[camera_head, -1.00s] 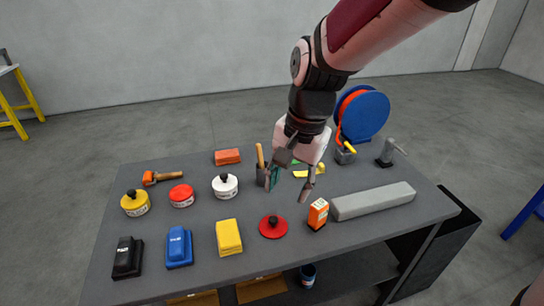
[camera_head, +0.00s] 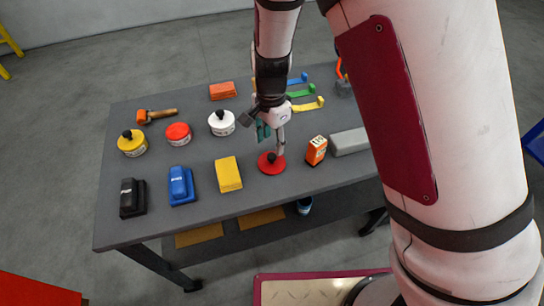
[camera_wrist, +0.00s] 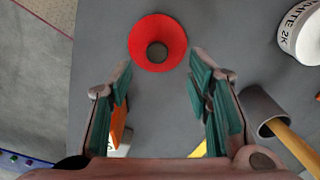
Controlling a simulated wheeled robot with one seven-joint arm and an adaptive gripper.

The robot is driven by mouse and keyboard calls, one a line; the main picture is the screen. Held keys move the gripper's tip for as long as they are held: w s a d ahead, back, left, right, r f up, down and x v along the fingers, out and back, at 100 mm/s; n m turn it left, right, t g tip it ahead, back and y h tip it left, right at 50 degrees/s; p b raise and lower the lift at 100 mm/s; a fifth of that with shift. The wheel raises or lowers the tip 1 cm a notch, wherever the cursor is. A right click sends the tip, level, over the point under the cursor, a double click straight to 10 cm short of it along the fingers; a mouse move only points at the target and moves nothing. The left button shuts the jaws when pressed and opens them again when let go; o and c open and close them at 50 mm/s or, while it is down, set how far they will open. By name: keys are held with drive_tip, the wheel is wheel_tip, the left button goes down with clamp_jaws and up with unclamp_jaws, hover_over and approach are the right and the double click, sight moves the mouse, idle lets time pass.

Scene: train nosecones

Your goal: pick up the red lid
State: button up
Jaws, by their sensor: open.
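The red lid (camera_head: 265,168) lies flat on the grey table, its dark knob facing up. In the wrist view the red lid (camera_wrist: 139,46) shows whole at the top middle, as a red disc with a dark round knob. My gripper (camera_head: 271,143) is above the lid and close to it, open and empty. In the wrist view my gripper's two green-padded fingers (camera_wrist: 160,68) are spread apart, with the lid beyond their tips and roughly between them. The exact height over the lid is hard to tell.
An orange box (camera_head: 316,150) stands just right of the lid, and a yellow block (camera_head: 228,174) lies to its left. The white can (camera_head: 221,123) and red can (camera_head: 178,134) stand behind left. A grey holder with a wooden handle (camera_wrist: 262,109) is near my right finger.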

sight(272, 156)
drive_tip(key=shift+s+f+p, duration=0.2)
drive_tip(key=shift+f+p, duration=0.15)
drive_tip(key=shift+f, duration=2.95)
clamp_jaws()
